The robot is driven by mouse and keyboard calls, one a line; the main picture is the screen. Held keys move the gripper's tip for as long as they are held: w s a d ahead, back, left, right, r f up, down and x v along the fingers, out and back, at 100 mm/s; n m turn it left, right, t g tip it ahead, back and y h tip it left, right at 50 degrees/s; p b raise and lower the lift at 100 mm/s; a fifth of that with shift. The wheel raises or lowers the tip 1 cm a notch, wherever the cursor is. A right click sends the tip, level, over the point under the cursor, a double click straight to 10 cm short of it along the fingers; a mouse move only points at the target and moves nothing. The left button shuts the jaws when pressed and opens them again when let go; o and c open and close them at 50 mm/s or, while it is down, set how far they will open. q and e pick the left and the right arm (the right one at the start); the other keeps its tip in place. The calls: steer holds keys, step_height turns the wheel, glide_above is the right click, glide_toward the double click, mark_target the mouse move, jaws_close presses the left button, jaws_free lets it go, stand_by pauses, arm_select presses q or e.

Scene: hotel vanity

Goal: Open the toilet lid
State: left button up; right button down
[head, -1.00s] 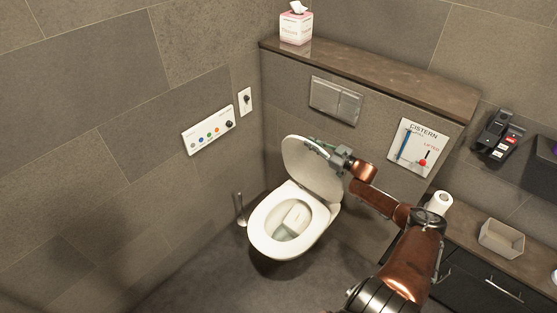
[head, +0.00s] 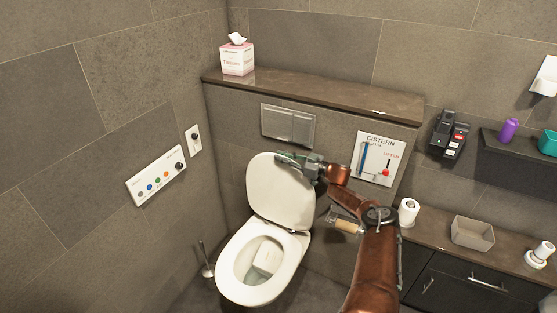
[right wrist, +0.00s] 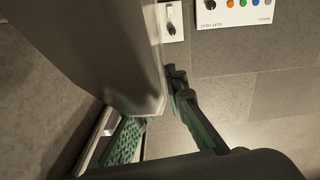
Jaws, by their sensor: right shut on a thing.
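The white toilet lid (head: 281,200) stands raised, nearly upright, in front of the tiled cistern wall. The toilet bowl (head: 240,290) below shows its seat ring, lying flat, and its open inside. My right gripper (head: 286,160) is at the top edge of the lid and shut on it. In the right wrist view the lid (right wrist: 105,50) fills the upper left, its edge between the green-padded fingers of the gripper (right wrist: 155,125). My left gripper is not in view.
A brown ledge (head: 330,95) with a tissue box (head: 237,60) runs above the flush plate (head: 288,124). A toilet brush (head: 206,262) stands left of the bowl. A counter (head: 440,232) with a toilet roll (head: 408,212) and a tray (head: 473,233) is at right.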

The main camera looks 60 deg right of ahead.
steer(key=shift+s+d+f, duration=0.1)
steer(key=shift+s+f, duration=0.1)
steer(key=shift+f, duration=0.35)
steer(key=c, duration=2.2)
jaws_free()
steer(key=shift+s+d, duration=0.1)
steer(key=shift+o, duration=1.5)
steer(key=shift+w+r, duration=0.25)
steer(key=shift+w, duration=0.05)
steer(key=s, duration=1.2)
steer(key=shift+a, duration=0.2)
